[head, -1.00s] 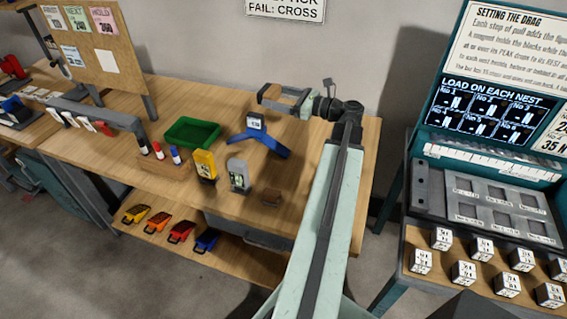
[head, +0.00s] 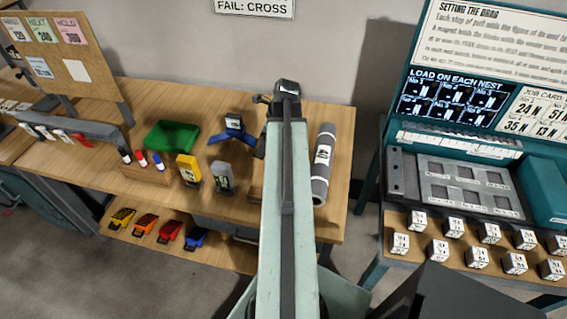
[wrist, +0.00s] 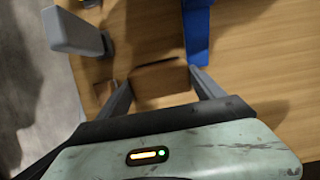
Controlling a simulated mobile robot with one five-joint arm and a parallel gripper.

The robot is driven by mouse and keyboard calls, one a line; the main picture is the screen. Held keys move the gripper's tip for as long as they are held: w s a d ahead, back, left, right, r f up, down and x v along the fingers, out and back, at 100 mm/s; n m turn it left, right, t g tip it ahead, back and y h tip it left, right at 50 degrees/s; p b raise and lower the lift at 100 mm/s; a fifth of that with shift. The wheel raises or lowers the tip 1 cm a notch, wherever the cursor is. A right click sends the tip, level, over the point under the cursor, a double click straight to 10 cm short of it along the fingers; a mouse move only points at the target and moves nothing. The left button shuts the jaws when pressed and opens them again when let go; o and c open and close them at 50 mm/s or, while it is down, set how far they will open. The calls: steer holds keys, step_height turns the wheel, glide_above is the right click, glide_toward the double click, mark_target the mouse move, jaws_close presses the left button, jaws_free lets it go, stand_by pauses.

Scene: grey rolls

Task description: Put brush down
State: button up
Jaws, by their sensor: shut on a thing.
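The brush is a brown, wooden-looking block (wrist: 160,82) in the wrist view. My gripper (wrist: 162,88) is shut on it, with one grey finger at each side. The wooden table top lies beyond it; I cannot tell how large the gap is. In the head view my own arm hides both the gripper and the held brush.
A blue stand (head: 233,134), grey device (head: 222,176), yellow device (head: 188,168) and green tray (head: 172,136) stand left of my arm. A grey roll (head: 323,165) lies to its right. Bare wood (wrist: 270,75) shows right of the gripper.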

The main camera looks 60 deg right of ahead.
steer(key=s+d+r+g+h+p, duration=0.1)
steer(key=s+d+g, duration=0.25)
steer(key=s, duration=0.25)
steer(key=f+b, duration=0.6)
steer(key=a+f+b, duration=0.1)
steer(key=f+b, duration=0.2)
steer(key=f, duration=0.1)
steer(key=shift+f+b, duration=0.1)
steer(key=shift+b, duration=0.3)
steer(key=shift+r, duration=0.25)
steer(key=shift+c, duration=1.2)
steer(key=shift+f, duration=0.15)
steer(key=o, duration=1.5)
steer(key=shift+c, duration=0.2)
